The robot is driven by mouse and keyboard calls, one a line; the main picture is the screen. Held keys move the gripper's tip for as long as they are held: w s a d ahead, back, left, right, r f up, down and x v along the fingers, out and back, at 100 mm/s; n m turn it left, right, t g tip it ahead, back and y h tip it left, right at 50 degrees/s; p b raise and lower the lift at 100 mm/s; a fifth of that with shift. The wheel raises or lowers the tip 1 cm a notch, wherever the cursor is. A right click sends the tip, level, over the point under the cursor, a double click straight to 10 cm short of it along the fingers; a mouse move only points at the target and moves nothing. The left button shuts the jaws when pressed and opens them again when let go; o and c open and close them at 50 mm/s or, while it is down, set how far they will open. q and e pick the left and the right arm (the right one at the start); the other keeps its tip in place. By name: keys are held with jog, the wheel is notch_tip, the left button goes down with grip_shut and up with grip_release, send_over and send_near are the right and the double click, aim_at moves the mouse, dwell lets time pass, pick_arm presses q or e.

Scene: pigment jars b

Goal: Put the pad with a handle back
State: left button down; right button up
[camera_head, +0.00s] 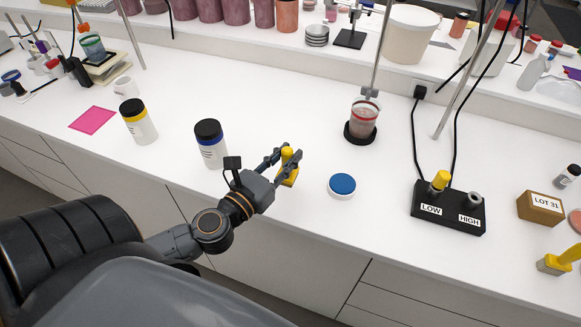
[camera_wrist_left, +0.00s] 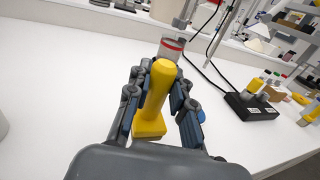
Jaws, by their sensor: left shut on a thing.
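My left gripper (camera_head: 283,163) is shut on a yellow pad with a handle (camera_head: 288,177), near the front edge of the white counter. In the left wrist view the yellow pad (camera_wrist_left: 150,124) stands between the fingers (camera_wrist_left: 155,100), handle up and wide base below. I cannot tell whether its base touches the counter. A black block (camera_head: 447,213) marked LOW and HIGH sits to the right. Another yellow handled thing (camera_head: 556,263) lies at the right edge. My right gripper is not in view.
A blue-banded jar (camera_head: 210,146) and yellow-banded jar (camera_head: 138,122) stand left. A stirred beaker (camera_head: 362,121) is behind. A LOT 31 box (camera_head: 540,207) is right. Counter between tub and block is clear.

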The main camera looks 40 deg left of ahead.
pick_arm(q)
jog(key=shift+w+f, duration=0.45)
jog(key=shift+f, duration=0.15)
jog(key=f, duration=0.1)
jog(key=f+b, duration=0.1)
jog(key=f, duration=0.2)
jog(key=shift+w, duration=0.35)
jog(key=shift+r, duration=0.15)
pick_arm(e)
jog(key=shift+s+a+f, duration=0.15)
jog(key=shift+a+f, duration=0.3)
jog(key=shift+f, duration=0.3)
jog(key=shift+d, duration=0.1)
pick_arm(q)
jog(key=shift+f+b, duration=0.2)
jog(key=shift+b, duration=0.1)
jog(key=c, duration=1.2)
grip_release()
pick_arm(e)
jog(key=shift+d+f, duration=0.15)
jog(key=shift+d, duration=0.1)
